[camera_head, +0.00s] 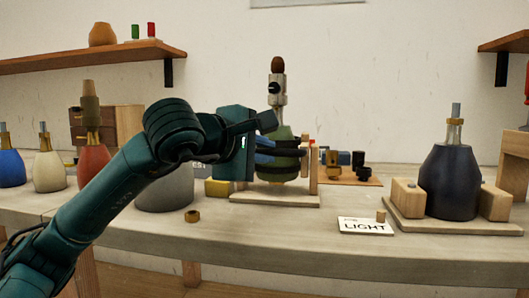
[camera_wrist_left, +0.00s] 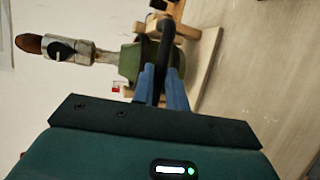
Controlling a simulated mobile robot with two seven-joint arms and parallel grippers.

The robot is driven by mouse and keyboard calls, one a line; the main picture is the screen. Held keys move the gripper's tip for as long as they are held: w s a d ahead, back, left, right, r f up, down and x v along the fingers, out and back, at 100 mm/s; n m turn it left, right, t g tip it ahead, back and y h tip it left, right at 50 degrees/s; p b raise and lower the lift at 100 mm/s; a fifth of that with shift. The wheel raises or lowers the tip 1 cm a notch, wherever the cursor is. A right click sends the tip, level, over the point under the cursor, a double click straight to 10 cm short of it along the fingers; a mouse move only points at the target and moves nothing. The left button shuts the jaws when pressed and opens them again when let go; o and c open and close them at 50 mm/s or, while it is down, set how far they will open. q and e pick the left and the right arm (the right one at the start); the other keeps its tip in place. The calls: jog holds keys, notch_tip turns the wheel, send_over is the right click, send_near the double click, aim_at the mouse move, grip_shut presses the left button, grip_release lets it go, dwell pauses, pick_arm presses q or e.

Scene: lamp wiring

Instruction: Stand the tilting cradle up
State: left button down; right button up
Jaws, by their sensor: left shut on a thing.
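The tilting cradle shows as a pale wooden base board (camera_head: 275,200) with a red-topped post (camera_head: 313,165) at its right. A green lamp body (camera_head: 284,172) stands about upright on it, with a grey socket (camera_head: 278,90) and a brown bulb-shaped tip on top. My left gripper (camera_head: 290,149) reaches in level from the left, in front of the green body. In the left wrist view, its blue fingers (camera_wrist_left: 163,85) are shut on a dark curved bar (camera_wrist_left: 165,45) beside the green body (camera_wrist_left: 130,62). The gripper hides part of the body and cradle. My right gripper is out of view.
A dark blue lamp (camera_head: 450,182) stands between wooden blocks at the right, behind a LIGHT card (camera_head: 365,226). A grey base (camera_head: 165,190) and a yellow block (camera_head: 218,187) stand left of the cradle. A brass nut (camera_head: 192,216) lies near the front edge.

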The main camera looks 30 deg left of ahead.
pick_arm(q)
jog(key=shift+d+f+g, duration=0.2)
jog(key=shift+f+g, duration=0.1)
jog(key=shift+f, duration=0.75)
jog(key=c, duration=1.5)
grip_release()
jog(key=shift+s+a, duration=0.1)
jog(key=shift+s, duration=0.05)
jog(key=shift+o, duration=0.5)
jog(key=shift+r, duration=0.15)
jog(key=p+v, duration=0.2)
jog(key=v, duration=1.1)
jog(key=shift+a+r, duration=0.1)
jog(key=shift+r, duration=0.05)
